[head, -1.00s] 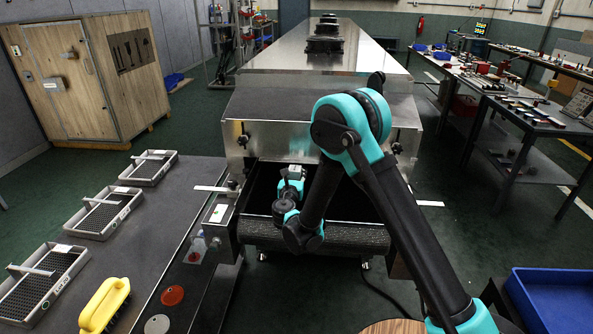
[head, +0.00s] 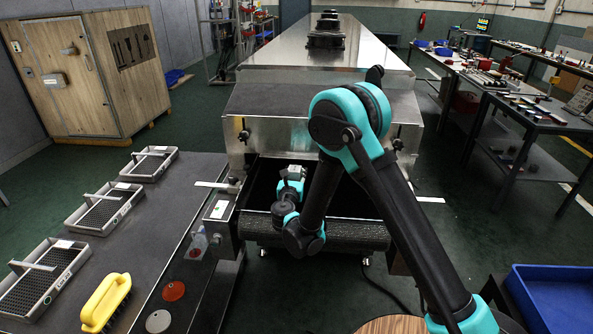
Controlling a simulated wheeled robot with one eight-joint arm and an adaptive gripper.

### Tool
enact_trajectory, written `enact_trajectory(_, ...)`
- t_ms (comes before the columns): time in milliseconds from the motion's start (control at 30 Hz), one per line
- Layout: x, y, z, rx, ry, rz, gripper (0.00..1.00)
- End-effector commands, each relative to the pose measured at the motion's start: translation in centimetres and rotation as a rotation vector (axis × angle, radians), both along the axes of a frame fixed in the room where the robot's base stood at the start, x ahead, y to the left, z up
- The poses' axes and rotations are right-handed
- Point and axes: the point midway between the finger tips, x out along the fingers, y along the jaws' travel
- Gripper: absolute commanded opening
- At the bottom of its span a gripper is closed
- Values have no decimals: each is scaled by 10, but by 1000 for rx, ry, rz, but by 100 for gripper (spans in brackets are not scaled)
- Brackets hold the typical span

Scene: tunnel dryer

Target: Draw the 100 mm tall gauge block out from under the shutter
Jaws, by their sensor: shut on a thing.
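The tunnel dryer's front is a steel hood with a vertical steel panel (head: 272,137), a knob at each side; it looks like the shutter. Below it is a dark opening (head: 262,180) above a black conveyor belt end (head: 350,236). My arm reaches down in front of the opening, and its teal and white wrist part sits inside the mouth. My gripper's fingers are hidden in the dark beyond the wrist. The gauge block cannot be seen, so its contact with the shutter or my gripper cannot be told.
A bench (head: 170,225) on the left carries several grey trays (head: 105,210) and a yellow-handled brush (head: 106,302). A blue bin (head: 555,295) is at lower right. The floor right of the dryer is open.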

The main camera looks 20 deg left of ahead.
Motion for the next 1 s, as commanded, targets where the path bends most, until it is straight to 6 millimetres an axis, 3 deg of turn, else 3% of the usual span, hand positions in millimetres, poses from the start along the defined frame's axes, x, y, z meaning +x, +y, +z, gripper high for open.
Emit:
enact_trajectory(367,-4,-1,0,0,0,0,0)
enact_trajectory(400,-4,-1,0,0,0,0,31)
enact_trajectory(633,-4,-1,0,0,0,0,59)
enact_trajectory(1000,-4,-1,0,0,0,0,61)
